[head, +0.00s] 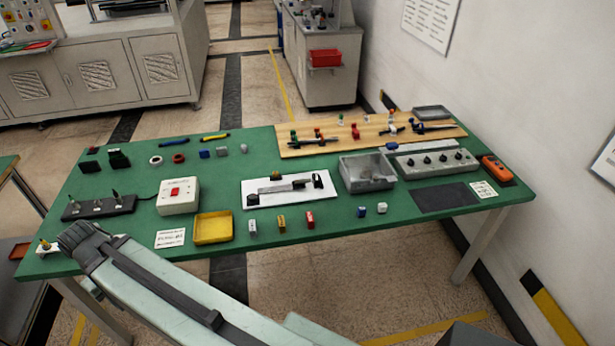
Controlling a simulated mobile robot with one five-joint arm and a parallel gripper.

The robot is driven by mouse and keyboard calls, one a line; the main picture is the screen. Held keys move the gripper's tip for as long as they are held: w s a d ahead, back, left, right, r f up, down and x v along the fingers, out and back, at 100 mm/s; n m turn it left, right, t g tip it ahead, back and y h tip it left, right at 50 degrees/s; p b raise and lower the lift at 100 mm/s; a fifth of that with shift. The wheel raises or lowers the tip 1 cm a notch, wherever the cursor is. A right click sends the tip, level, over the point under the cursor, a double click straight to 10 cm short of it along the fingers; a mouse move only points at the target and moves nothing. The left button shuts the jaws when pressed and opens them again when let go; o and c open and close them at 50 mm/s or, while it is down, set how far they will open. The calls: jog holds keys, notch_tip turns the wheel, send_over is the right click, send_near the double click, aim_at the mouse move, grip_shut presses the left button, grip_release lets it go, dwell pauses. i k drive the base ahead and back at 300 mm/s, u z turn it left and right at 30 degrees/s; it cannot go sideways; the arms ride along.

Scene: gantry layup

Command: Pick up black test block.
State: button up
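Dark blocks stand at the back left of the green table. One black block (118,158) is upright, and a lower dark piece (89,167) lies to its left. I cannot tell for certain which of them is the black test block. My arm reaches in from the bottom of the head view to the table's front left, ending in a dark ribbed part. My gripper's fingers do not show. The arm's visible end is well in front of the dark blocks, with the black switch strip (98,207) between them.
The green table (350,223) also holds a white box with a red switch (178,196), a yellow tray (213,228), a grey metal bin (367,172), a wooden board (290,149) and several small coloured blocks. A wall stands at the right. Tiled floor (310,290) is clear in front.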

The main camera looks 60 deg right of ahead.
aim_at(315, 178)
jog(key=u, duration=1.9)
jog(key=k, duration=0.75)
jog(key=z, duration=1.6)
jog(key=i, duration=0.25)
jog(key=u, duration=0.15)
